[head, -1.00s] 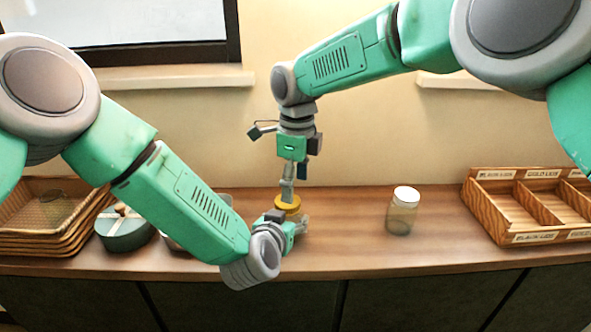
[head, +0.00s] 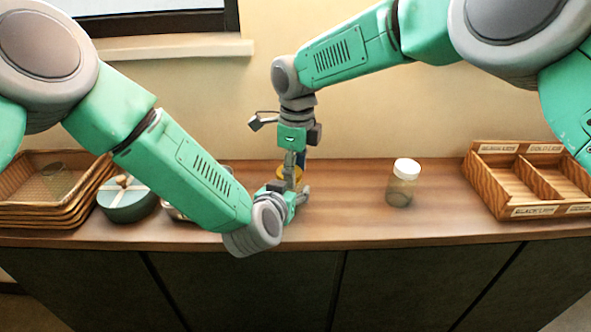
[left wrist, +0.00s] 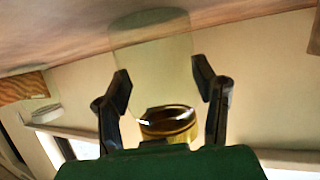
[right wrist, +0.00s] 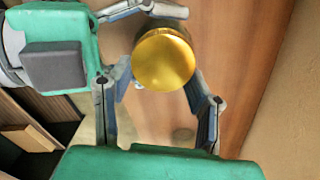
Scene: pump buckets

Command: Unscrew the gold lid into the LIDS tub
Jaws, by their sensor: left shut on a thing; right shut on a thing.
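The gold lid (right wrist: 165,60) is a round, shiny cap between the fingers of my right gripper (right wrist: 160,92). In the head view my right gripper (head: 290,166) reaches straight down from above and is shut on the lid, which is partly hidden there. My left gripper (left wrist: 162,85) is shut around the clear jar (left wrist: 152,55) from the side. The lid is on the jar's mouth end in the left wrist view, where the jar appears upside down. A wooden tray (head: 533,211) at the right has compartments with small labels that seem to include the word LIDS.
A clear jar with a white lid (head: 404,183) stands alone right of centre. Stacked wicker trays (head: 75,215) and a round green divided container (head: 128,205) are at the left. The counter between the standing jar and the wooden tray is clear.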

